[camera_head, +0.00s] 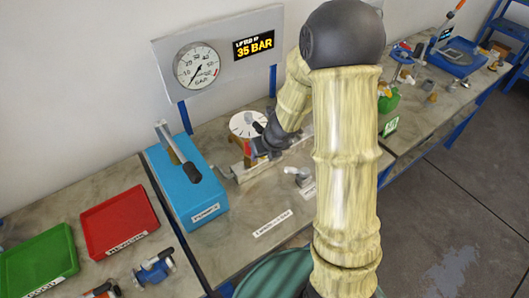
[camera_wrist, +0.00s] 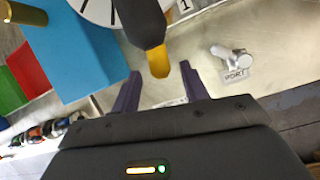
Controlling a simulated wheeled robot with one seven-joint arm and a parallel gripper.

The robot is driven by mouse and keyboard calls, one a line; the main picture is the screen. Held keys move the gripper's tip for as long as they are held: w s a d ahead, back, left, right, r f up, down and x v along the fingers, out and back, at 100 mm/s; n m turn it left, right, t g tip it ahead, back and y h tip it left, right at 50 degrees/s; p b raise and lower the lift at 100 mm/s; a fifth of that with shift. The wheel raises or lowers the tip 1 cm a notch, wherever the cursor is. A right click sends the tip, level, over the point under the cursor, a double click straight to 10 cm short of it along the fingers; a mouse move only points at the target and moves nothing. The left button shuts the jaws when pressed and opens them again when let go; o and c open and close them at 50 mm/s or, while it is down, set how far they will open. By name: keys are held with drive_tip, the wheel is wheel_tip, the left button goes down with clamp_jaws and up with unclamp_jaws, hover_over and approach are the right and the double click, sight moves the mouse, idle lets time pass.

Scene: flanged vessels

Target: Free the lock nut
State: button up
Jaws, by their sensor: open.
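My gripper (camera_wrist: 160,86) is open, with its two dark fingers apart. A dark rounded piece with a yellow tip (camera_wrist: 159,62) shows between and beyond the fingers in the wrist view; I cannot tell whether they touch it. In the head view my gripper (camera_head: 262,150) is low over the bench, beside a white round dial (camera_head: 246,124) and right of the blue box. The dial's edge also shows at the top of the wrist view (camera_wrist: 97,10). I cannot make out the lock nut; my gripper and wrist hide part of that spot.
A blue box (camera_head: 190,190) with a black-handled lever stands left. Red (camera_head: 120,222) and green (camera_head: 40,262) trays lie farther left. A small grey fitting (camera_head: 298,175) is on the right. A gauge panel (camera_head: 218,60) reading "35 BAR" stands behind. Bare bench lies in front.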

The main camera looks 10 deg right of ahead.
drive_tip(key=p+v, duration=1)
drive_tip(key=v, duration=0.7)
drive_tip(key=shift+s+r, duration=0.15)
drive_tip(key=shift+d, duration=0.1)
drive_tip(key=s+f+n+h+b, duration=0.1)
drive_tip(key=s+f+n+b, duration=0.2)
drive_tip(key=n, duration=1.4)
drive_tip(key=s+f+n+g+b, duration=0.1)
drive_tip(key=s+f+n+b, duration=0.3)
drive_tip(key=n, duration=1.3)
drive_tip(key=s+b, duration=0.2)
drive_tip(key=b, duration=0.2)
drive_tip(key=shift+s+f+g+h, duration=0.3)
drive_tip(key=shift+s+f+h, duration=0.05)
drive_tip(key=shift+h, duration=0.05)
